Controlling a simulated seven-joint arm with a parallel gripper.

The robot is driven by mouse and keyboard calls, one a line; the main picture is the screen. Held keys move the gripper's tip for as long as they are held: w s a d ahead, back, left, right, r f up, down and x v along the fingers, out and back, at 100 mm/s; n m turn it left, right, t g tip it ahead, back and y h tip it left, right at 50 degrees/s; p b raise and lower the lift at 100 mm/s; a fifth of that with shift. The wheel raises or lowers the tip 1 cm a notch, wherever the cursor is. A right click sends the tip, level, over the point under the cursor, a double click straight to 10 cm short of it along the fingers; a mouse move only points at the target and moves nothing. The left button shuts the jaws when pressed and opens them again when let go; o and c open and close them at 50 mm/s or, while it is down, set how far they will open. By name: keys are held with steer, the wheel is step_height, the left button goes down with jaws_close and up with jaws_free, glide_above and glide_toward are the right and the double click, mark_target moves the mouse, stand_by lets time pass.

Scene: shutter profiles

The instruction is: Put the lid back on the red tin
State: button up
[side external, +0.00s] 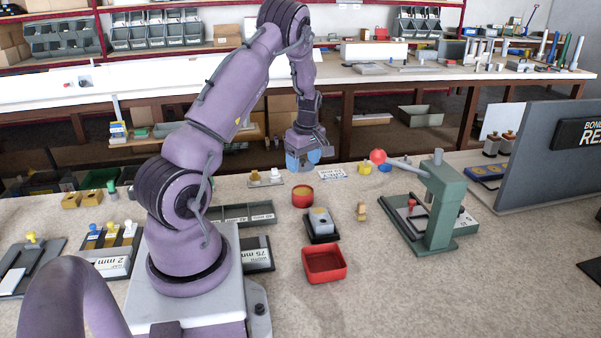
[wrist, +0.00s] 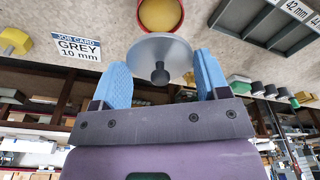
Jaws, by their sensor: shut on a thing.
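The red tin (side external: 302,202) is round and stands open on the bench in the side view, with yellow inside. Part of it shows at the top edge of the wrist view (wrist: 181,18). The lid (wrist: 142,62) is a grey disc with a small dark knob, seen between the blue fingers in the wrist view. My gripper (wrist: 162,80) is shut on the lid, with one finger at each side of it. In the side view my gripper (side external: 305,160) is above the bench, higher than the tin and behind it. The lid cannot be made out there.
A dark block with a light top (side external: 320,225) and a square red tray (side external: 323,275) stand in front of the tin. A wooden figure-like piece (side external: 361,211) and a green press (side external: 438,205) stand to the right. A grey divided tray (side external: 247,213) lies left of the tin.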

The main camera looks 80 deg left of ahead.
mark_target(302, 192)
steer(key=shift+d+f, duration=0.2)
steer(key=shift+f, duration=3)
steer(key=shift+f, duration=0.15)
steer(key=o, duration=1)
steer(key=shift+r, duration=3.5)
